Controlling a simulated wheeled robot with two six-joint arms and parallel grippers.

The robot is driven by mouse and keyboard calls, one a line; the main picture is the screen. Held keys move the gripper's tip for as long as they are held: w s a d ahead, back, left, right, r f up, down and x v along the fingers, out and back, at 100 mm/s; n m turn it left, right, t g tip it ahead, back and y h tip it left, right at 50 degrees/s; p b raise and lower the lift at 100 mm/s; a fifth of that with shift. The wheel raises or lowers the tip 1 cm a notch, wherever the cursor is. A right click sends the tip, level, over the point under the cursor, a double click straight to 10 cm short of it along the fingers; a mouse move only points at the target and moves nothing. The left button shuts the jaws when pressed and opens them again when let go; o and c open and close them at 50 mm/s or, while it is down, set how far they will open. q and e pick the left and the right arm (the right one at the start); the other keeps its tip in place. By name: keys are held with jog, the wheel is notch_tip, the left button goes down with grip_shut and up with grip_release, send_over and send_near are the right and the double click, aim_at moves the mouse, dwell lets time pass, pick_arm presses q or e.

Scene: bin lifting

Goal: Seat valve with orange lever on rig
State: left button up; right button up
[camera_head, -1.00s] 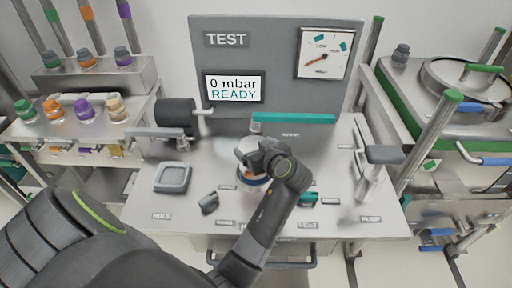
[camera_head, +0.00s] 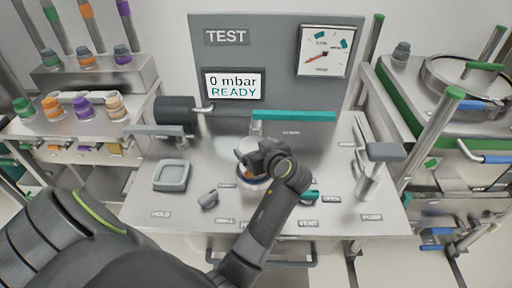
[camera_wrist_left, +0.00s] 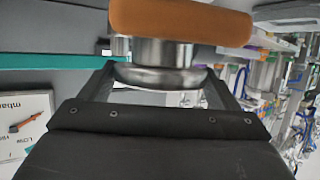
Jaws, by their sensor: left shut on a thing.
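My left gripper (camera_head: 258,160) is over the middle of the test rig's metal top (camera_head: 140,200), and its wrist hides much of what is below. It is shut on the valve. In the left wrist view the valve's round steel body (camera_wrist_left: 160,76) sits between the fingers of my left gripper, with the orange lever (camera_wrist_left: 180,22) across the top of the picture. In the head view only a bit of orange and a pale round part show under the gripper. I cannot tell whether the valve touches the rig. My right gripper is not in view.
A grey panel with a "0 mbar READY" screen (camera_head: 234,87) and a dial (camera_head: 324,50) stands behind. A teal bar (camera_head: 294,116) lies just behind the gripper. A square grey pad (camera_head: 171,176) is at left, and a grey-topped lever (camera_head: 384,152) at right.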

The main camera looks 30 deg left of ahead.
pick_arm(q)
jog(key=shift+f+b, duration=0.65)
dwell(0.6)
jog(key=o, duration=1.6)
jog(key=shift+c, duration=0.2)
jog(key=shift+f, duration=0.15)
jog(key=shift+r+p, duration=3.65)
jog(key=shift+r, duration=0.95)
jog(key=shift+d+f, duration=0.1)
